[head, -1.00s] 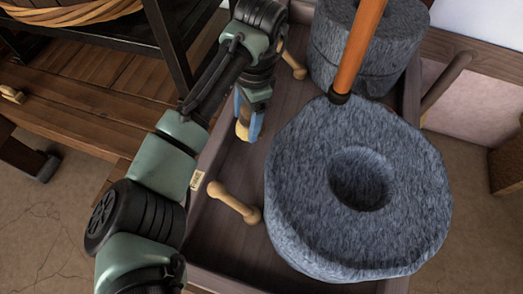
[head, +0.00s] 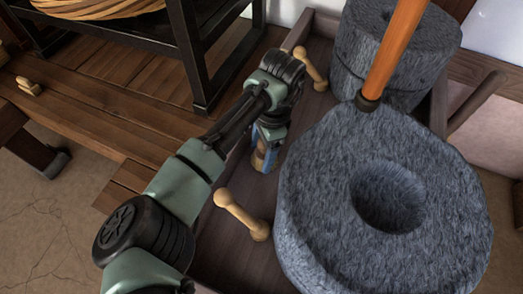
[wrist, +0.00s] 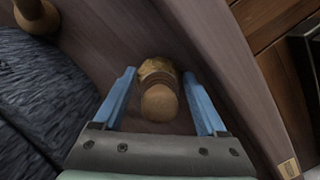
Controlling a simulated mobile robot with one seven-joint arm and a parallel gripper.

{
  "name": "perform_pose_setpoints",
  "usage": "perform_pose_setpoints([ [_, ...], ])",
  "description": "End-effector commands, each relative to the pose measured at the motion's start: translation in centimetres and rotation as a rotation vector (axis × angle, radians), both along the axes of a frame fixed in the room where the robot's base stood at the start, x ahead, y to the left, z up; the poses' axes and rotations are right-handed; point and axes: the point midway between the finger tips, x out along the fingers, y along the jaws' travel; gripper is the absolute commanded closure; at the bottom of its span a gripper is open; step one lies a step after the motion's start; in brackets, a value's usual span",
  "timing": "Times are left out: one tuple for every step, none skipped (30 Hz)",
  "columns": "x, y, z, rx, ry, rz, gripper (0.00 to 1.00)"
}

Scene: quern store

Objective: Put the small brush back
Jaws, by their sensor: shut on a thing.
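The small brush, a stubby tan wooden piece with a rounded end (wrist: 160,100), is between the two blue fingers of my gripper (wrist: 165,88) in the wrist view. My gripper is shut on it. In the head view the brush (head: 260,160) shows as a tan bit below my gripper (head: 268,143), inside the wooden trough (head: 232,243) near its left wall. Its bristles are mostly hidden, and I cannot tell whether it touches the trough floor.
A large grey quern stone (head: 330,235) with a round hollow fills the right of the trough. Another stone (head: 385,50) stands behind, with an orange pole (head: 393,55) before it. Wooden pegs (head: 243,215) and (head: 311,68) flank my gripper. A dark rack (head: 200,60) is at the left.

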Motion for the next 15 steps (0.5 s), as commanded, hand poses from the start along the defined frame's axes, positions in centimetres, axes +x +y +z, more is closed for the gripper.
perform_pose_setpoints([
  [0.00, -0.02, -0.04, 0.000, 0.000, 0.000, 0.78],
  [-0.01, -0.03, -0.13, 0.000, 0.001, 0.000, 0.78],
  [-0.01, -0.03, -0.26, -0.001, 0.001, 0.000, 0.78],
  [0.00, -0.03, -0.31, 0.000, 0.001, 0.000, 0.24],
  [0.01, -0.02, -0.29, 0.000, 0.000, 0.000, 0.19],
  [0.01, -0.02, -0.29, 0.000, 0.000, 0.000, 0.11],
  [0.01, -0.02, -0.29, 0.000, 0.000, 0.000, 0.06],
  [0.01, -0.02, -0.29, 0.000, 0.000, 0.000, 0.01],
  [0.01, -0.02, -0.29, 0.000, 0.000, 0.000, 0.00],
  [0.01, -0.02, -0.29, 0.000, 0.000, 0.000, 0.00],
  [0.01, -0.02, -0.29, 0.000, 0.000, 0.000, 0.00],
  [0.01, -0.02, -0.28, 0.000, 0.000, 0.000, 0.00],
  [0.01, -0.02, -0.28, 0.000, 0.000, 0.000, 0.00],
  [0.01, -0.02, -0.28, 0.000, 0.000, 0.000, 0.00],
  [0.02, -0.01, -0.23, 0.000, 0.000, 0.000, 0.00],
])
